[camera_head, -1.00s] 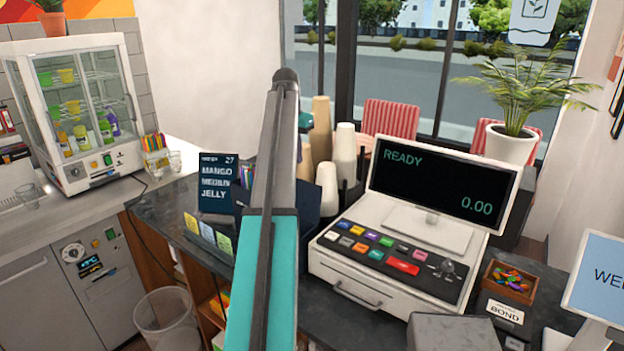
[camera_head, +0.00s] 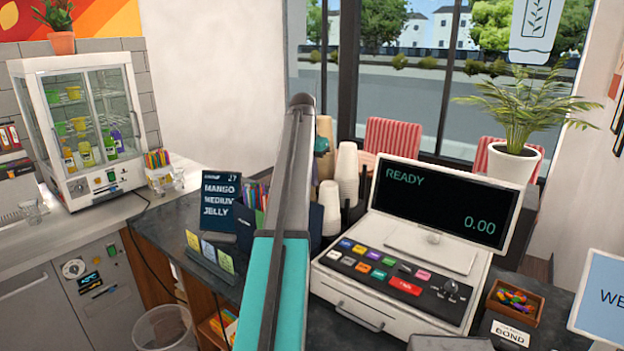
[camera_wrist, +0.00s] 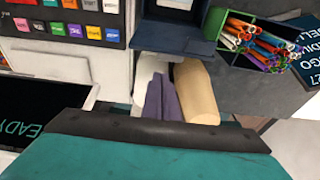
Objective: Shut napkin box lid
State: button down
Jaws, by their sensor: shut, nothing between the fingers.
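A dark navy box (camera_head: 316,218), which I take for the napkin box, stands left of the cash register, mostly hidden behind my arm in the head view. In the wrist view it appears to be the navy box (camera_wrist: 175,36) at top centre, partly cut off by the frame edge; I cannot tell the exact angle of its lid. My gripper (camera_wrist: 163,78) shows there as two purple-grey fingers close together, shut and empty. The fingers point toward the box and look apart from it. In the head view my arm hides the fingers.
The cash register (camera_head: 400,285) stands right of the box. Paper cup stacks (camera_head: 346,172) stand behind it. A straw holder (camera_wrist: 245,50) and a menu sign (camera_head: 220,205) are on the other side. A candy tray (camera_head: 515,302) sits at right.

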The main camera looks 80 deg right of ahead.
notch_tip(320, 180, down, 8)
jog(key=d+b, duration=0.1)
jog(key=b, duration=0.1)
jog(key=shift+s+d+b, duration=0.2)
jog(key=shift+s+b, duration=0.15)
jog(key=shift+b, duration=0.05)
jog(key=shift+r, duration=0.1)
